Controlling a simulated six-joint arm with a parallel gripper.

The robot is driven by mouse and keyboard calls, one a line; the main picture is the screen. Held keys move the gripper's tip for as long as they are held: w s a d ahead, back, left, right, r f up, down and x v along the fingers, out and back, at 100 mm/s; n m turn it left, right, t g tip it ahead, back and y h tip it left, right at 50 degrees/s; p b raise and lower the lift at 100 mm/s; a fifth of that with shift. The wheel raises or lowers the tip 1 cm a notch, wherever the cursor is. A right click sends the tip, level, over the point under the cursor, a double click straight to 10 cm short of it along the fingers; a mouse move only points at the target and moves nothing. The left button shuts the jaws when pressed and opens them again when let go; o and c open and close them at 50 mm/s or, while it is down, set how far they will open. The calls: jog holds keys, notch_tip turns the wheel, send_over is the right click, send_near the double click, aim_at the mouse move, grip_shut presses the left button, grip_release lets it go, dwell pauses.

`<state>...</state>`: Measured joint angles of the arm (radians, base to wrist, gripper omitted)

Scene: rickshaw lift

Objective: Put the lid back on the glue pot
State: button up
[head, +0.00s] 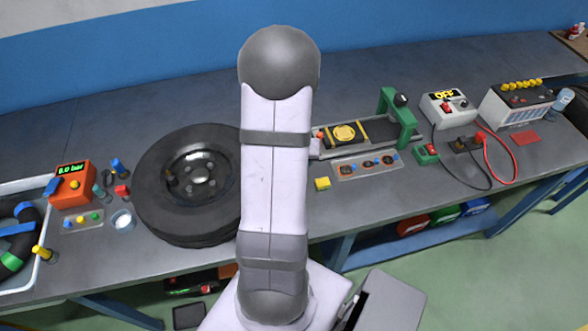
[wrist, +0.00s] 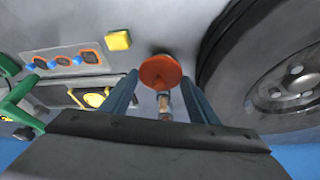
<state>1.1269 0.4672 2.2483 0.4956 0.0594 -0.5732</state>
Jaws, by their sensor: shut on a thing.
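In the wrist view my gripper (wrist: 159,78) is shut on a round orange-red lid (wrist: 160,70), which sits between the two blue-grey fingertips. A short stem with grey and brown parts shows behind it, between the fingers. In the head view my own arm hides the gripper and the lid. A small pale pot with a whitish round top (head: 122,220) stands on the bench, left of the tyre; it looks like the open glue pot, but it is too small to be sure. It does not show in the wrist view.
The wheel with its black tyre (head: 190,184) lies beside the gripper and next to the pot. An orange gauge box (head: 73,186), a button strip (head: 83,220) and a white basin (head: 44,262) are at left. A yellow block (head: 322,184) and green press (head: 398,116) are at right.

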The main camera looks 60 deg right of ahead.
jog(key=w+d+n+t+y+b, duration=0.1)
jog(key=w+d+n+b, duration=0.1)
jog(key=w+d+n, duration=0.1)
jog(key=shift+w+d+r+n+t+b, duration=0.15)
jog(key=shift+d+r+n+t+b, duration=0.2)
jog(key=shift+d+n, duration=0.5)
jog(key=shift+d+f, duration=0.15)
jog(key=shift+f+b, duration=1.5)
jog(key=shift+f, duration=0.55)
jog(key=shift+f+b, duration=0.95)
jog(key=shift+b, duration=0.25)
jog(key=shift+b, duration=0.5)
jog(key=shift+f+b, duration=0.15)
jog(key=shift+b, duration=0.5)
dwell(0.6)
